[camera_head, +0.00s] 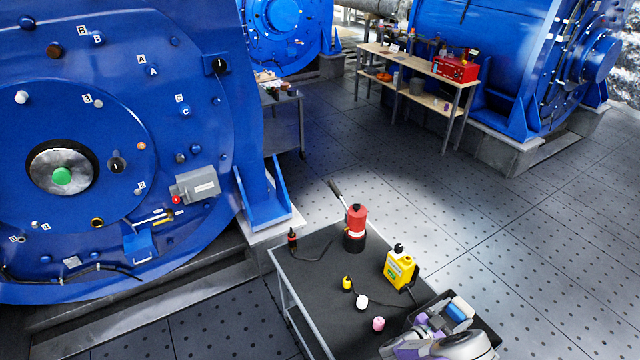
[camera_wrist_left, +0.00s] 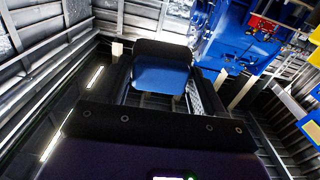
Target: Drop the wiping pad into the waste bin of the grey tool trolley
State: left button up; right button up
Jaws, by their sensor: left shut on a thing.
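My left gripper (camera_head: 448,318) is at the front right corner of the tool trolley (camera_head: 318,287). It is shut on the blue wiping pad (camera_head: 460,308), which also shows between the two dark fingers in the left wrist view (camera_wrist_left: 160,74). A black open box, which looks like the waste bin (camera_head: 487,331), is at the trolley's right front edge. The pad appears over this box, partly hidden by my gripper; its exact height cannot be told. My right gripper is not in view.
On the trolley stand a red and black pump-like tool (camera_head: 355,228), a yellow container (camera_head: 400,270), a small yellow bottle (camera_head: 347,284), and white (camera_head: 361,301) and pink (camera_head: 378,324) caps. A large blue motor (camera_head: 120,130) is left. The floor right of the trolley is clear.

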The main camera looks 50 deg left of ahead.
pick_arm(q)
jog(key=shift+f+b, duration=0.85)
jog(key=shift+f, duration=0.65)
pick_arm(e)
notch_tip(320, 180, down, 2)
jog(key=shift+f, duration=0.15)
pick_arm(q)
jog(key=o, duration=1)
jog(key=shift+s+a+p, duration=0.2)
jog(key=shift+s+a, duration=0.05)
jog(key=shift+s, duration=1)
jog(key=shift+s+a+p, duration=0.2)
jog(key=shift+s, duration=1)
jog(key=shift+s+a+p, duration=0.2)
jog(key=shift+s+a, duration=0.05)
jog(key=shift+s, duration=1)
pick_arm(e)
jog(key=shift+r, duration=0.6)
pick_arm(q)
jog(key=shift+r, duration=0.1)
